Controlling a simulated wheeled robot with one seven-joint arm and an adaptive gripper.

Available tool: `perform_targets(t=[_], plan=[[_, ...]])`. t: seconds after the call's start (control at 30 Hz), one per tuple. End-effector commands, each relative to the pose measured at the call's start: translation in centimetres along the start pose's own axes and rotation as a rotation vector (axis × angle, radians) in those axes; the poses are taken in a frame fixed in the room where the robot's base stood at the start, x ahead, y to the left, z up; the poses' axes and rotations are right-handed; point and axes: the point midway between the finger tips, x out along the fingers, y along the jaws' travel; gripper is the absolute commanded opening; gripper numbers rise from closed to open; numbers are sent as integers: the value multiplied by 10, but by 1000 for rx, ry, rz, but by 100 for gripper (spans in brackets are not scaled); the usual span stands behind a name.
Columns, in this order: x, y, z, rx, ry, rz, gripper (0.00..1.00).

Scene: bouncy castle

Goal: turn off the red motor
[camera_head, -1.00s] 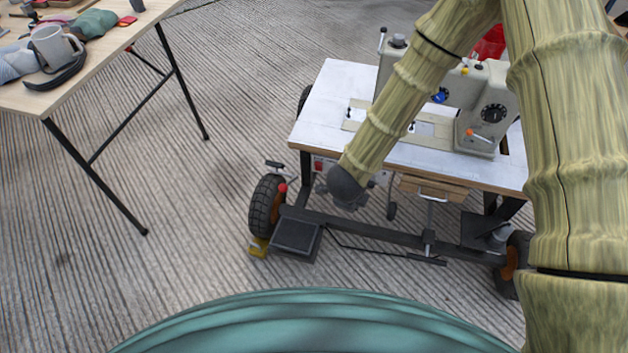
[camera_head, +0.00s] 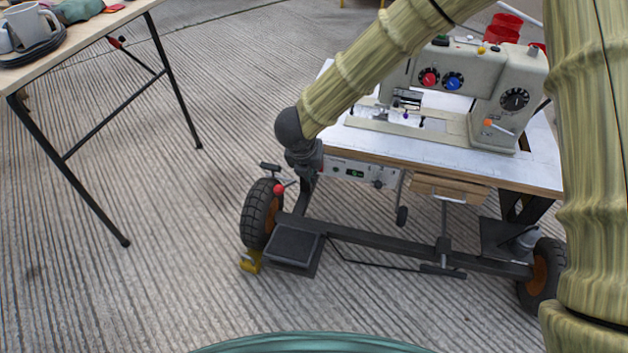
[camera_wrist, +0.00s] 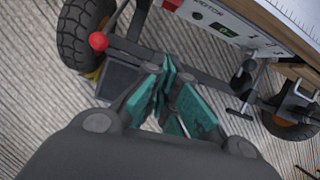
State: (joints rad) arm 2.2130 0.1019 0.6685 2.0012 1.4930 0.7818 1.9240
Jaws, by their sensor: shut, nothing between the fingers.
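The motor control box (camera_head: 350,172) hangs under the left front edge of the sewing table, with a small green-lit display and knobs. In the wrist view its panel (camera_wrist: 207,14) reads "MOTOR", with a red switch (camera_wrist: 172,4) at its left end, cut by the top edge of the picture. My gripper (camera_wrist: 172,88) is shut and empty, its teal pads together. It is apart from the switch, which lies above the fingertips in that view. In the head view my gripper (camera_head: 305,160) is beside the box's left end, and my wrist hides most of the switch.
The white sewing table (camera_head: 440,161) carries a sewing machine (camera_head: 510,95) and stands on a wheeled frame with a tyre (camera_head: 262,213) at left. A red ball knob (camera_wrist: 98,41) stands near that tyre. A wooden table (camera_head: 90,38) is at far left. Floor between is clear.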

Motion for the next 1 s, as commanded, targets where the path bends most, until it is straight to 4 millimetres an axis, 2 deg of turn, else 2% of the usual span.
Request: perform_targets(t=[0.2,0.67,0.83,1.0], plan=[[-2,12,3,108,6,13,0],[0,13,3,119,9,13,0],[17,13,2,118,10,13,0],[45,13,2,120,8,12,0]])
